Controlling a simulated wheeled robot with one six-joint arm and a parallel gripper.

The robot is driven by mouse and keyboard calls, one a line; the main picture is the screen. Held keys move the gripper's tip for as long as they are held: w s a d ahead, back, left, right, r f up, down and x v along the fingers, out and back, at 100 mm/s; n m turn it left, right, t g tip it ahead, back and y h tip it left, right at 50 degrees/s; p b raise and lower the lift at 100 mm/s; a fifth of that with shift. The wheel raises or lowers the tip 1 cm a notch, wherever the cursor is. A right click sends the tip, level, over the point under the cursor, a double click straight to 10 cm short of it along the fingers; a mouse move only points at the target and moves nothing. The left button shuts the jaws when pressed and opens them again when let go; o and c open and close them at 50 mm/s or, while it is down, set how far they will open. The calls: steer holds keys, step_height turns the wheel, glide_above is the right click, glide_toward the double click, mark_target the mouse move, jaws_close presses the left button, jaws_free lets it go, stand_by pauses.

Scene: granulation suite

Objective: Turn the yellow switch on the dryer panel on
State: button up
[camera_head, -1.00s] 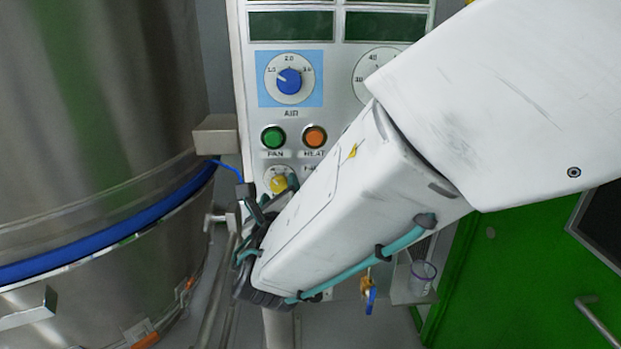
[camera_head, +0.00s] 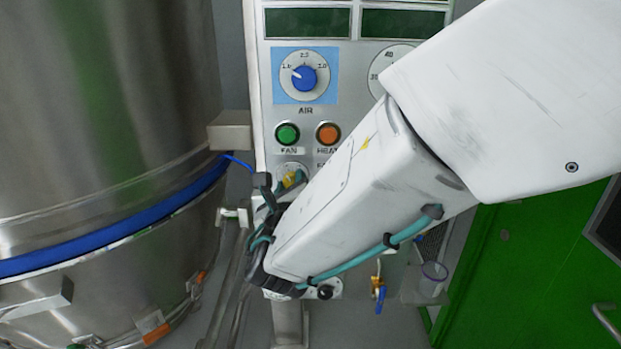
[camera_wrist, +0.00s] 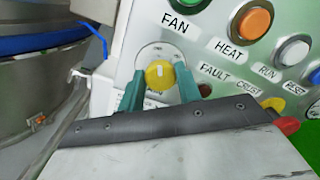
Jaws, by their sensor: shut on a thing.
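The yellow switch (camera_wrist: 159,76) is a round knob with a pale mark line, on a round white plate of the dryer panel (camera_head: 345,75). In the wrist view it sits between the two teal fingers of my gripper (camera_wrist: 160,88), which is shut on it. In the head view the yellow switch (camera_head: 290,179) shows only in part, below the green FAN button. My gripper (camera_head: 280,186) reaches it there from the lower right, and my arm covers the lower right of the panel.
A green FAN button (camera_head: 287,134), an orange HEAT button (camera_head: 328,133) and a blue AIR knob (camera_head: 304,78) sit above the switch. A white button (camera_wrist: 293,53) is to the right. A large steel vessel (camera_head: 100,110) stands at the left. A green door (camera_head: 545,250) is at the right.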

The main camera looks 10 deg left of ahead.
steer(key=m, duration=1.1)
steer(key=shift+s+d+f, duration=0.1)
steer(key=shift+f, duration=0.25)
steer(key=shift+m, duration=0.3)
steer(key=o, duration=0.9)
steer(key=shift+o, duration=0.5)
steer(key=shift+r, duration=0.15)
steer(key=v, duration=0.7)
steer(key=shift+s, duration=0.4)
